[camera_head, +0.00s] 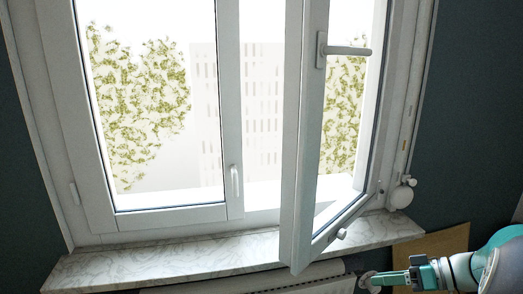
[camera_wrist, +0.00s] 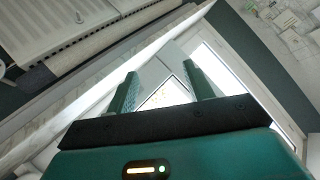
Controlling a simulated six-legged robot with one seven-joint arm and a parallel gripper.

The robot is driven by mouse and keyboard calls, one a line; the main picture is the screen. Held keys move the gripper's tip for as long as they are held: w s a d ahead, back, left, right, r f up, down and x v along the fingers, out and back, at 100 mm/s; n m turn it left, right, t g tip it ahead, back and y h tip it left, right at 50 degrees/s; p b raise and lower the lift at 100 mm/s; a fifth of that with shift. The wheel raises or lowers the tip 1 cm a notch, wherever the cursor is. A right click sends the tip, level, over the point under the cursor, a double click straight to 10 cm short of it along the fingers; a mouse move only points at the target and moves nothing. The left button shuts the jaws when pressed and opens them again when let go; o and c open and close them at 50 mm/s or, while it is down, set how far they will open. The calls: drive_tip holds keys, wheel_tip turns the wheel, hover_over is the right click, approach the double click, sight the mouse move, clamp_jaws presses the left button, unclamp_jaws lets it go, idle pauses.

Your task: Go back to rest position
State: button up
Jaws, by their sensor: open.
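My gripper (camera_head: 392,278) is at the lower right of the head view, teal and pointing left, below the right end of the window sill. In the wrist view its two green fingers (camera_wrist: 160,69) stand apart with nothing between them. My gripper is open and empty. The right window sash (camera_head: 305,150) is swung inward, with its white handle (camera_head: 345,50) near the top. The left sash (camera_head: 228,110) looks shut.
The marble sill (camera_head: 165,262) runs under the window. A white radiator (camera_head: 300,279) is below it; it also shows in the wrist view (camera_wrist: 75,25). A brown board (camera_head: 435,247) stands behind my arm. The dark wall (camera_head: 475,110) is at the right.

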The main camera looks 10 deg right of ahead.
drive_tip(key=s+a+r+m+h, duration=0.1)
drive_tip(key=s+a+h, duration=0.2)
drive_tip(key=a, duration=0.4)
drive_tip(key=s+a+r+m+g+h, duration=0.1)
drive_tip(key=s+a+h, duration=0.3)
drive_tip(key=a, duration=0.4)
drive_tip(key=s+a+r+m+h, duration=0.1)
drive_tip(key=s+a+r+h, duration=0.1)
drive_tip(key=a, duration=0.5)
drive_tip(key=shift+s+a+r+m+g+h, duration=0.35)
drive_tip(key=shift+s+h, duration=0.4)
drive_tip(key=shift+h, duration=0.25)
drive_tip(key=shift+d+f, duration=0.1)
